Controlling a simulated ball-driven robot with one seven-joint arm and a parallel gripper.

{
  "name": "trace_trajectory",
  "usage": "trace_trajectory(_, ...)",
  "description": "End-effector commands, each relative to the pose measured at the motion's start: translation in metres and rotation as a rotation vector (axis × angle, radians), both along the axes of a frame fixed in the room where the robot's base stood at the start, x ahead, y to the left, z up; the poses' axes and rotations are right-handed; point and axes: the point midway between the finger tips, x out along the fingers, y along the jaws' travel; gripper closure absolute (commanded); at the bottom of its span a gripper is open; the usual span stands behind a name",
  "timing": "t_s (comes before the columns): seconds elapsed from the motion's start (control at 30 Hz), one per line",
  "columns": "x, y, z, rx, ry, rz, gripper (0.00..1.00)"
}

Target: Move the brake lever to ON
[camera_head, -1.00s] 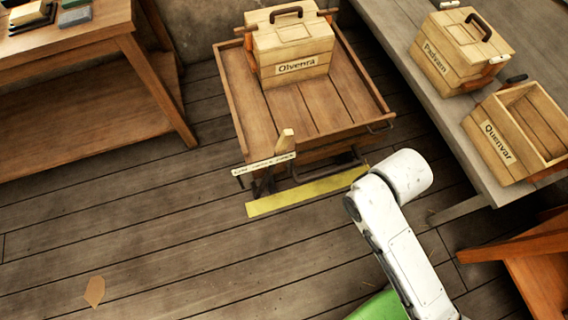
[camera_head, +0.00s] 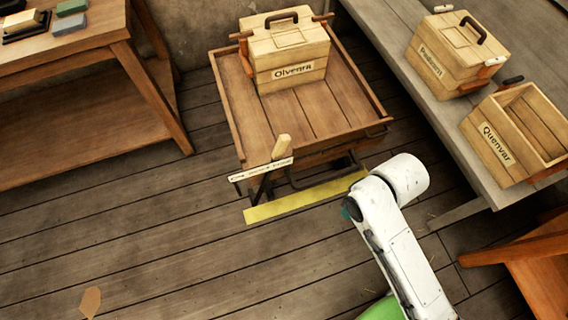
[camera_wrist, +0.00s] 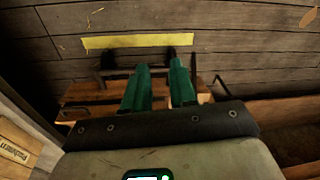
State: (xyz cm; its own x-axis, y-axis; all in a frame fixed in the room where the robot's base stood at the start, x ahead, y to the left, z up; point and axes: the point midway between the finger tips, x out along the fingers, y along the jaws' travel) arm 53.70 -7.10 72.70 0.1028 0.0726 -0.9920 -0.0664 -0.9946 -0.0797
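The brake lever (camera_head: 283,147) has a pale wooden grip and stands at the front edge of the wooden cart (camera_head: 358,131). A pale label plate (camera_head: 250,173) lies beside its foot; its writing is too small to read. My gripper is mostly hidden behind my white arm in the head view, to the right of the lever. In the wrist view my gripper's two green fingers (camera_wrist: 161,69) are apart with nothing visible between them, over the dark metal bar at the cart's front. I cannot make out the lever in the wrist view.
A yellow strip (camera_head: 300,201) lies on the floor before the cart. The Olvenra box (camera_head: 291,73) sits on the cart. A grey bench (camera_head: 450,138) with two boxes is on the right, a wooden table (camera_head: 97,47) on the left. The left foreground floor is mostly clear.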

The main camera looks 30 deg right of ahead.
Motion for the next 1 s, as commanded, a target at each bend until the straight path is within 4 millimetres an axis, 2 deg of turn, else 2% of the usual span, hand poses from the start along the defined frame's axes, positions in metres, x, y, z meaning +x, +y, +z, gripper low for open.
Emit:
trace_trajectory(0.03, 0.004, 0.002, -0.023, 0.048, -0.008, -0.026, 0.79)
trace_trajectory(0.2, 0.024, 0.017, -0.079, 0.289, -0.059, -0.137, 0.95)
trace_trajectory(0.27, 0.033, 0.022, -0.095, 0.38, -0.085, -0.182, 1.0)
trace_trajectory(0.4, 0.055, 0.028, -0.125, 0.593, -0.155, -0.293, 1.0)
trace_trajectory(0.5, 0.072, 0.028, -0.14, 0.747, -0.215, -0.375, 1.0)
trace_trajectory(0.73, 0.11, 0.007, -0.155, 1.102, -0.39, -0.565, 1.0)
trace_trajectory(1.0, 0.133, -0.047, -0.146, 1.46, -0.617, -0.733, 1.0)
